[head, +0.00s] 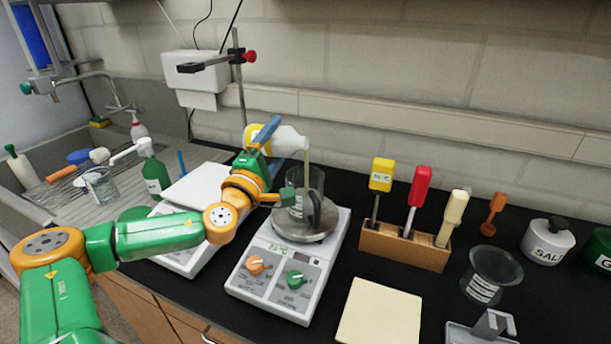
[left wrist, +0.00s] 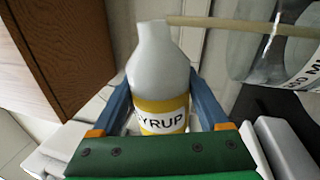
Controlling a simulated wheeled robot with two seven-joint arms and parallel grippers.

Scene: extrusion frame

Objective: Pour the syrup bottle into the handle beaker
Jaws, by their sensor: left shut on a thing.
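My left gripper (head: 266,132) is shut on the syrup bottle (head: 289,141), which is white with a yellow band and lies tipped over, neck to the right. The left wrist view shows the bottle (left wrist: 160,75) between the blue fingers, its label reading "SYRUP". A tan stream (head: 307,165) runs from its mouth down into the handle beaker (head: 317,182). The beaker is clear glass and stands upright on the round plate of a white hotplate (head: 273,284). My wrist partly hides the beaker's left side. The left wrist view shows the beaker (left wrist: 270,62) and stream too. My right gripper is out of view.
A wooden block (head: 405,247) with yellow, red and cream-handled tools stands right of the hotplate. A glass jar (head: 492,275) and a salt pot (head: 547,241) are further right. A clamp stand (head: 239,80) rises behind. A cream pad (head: 380,312) lies in front.

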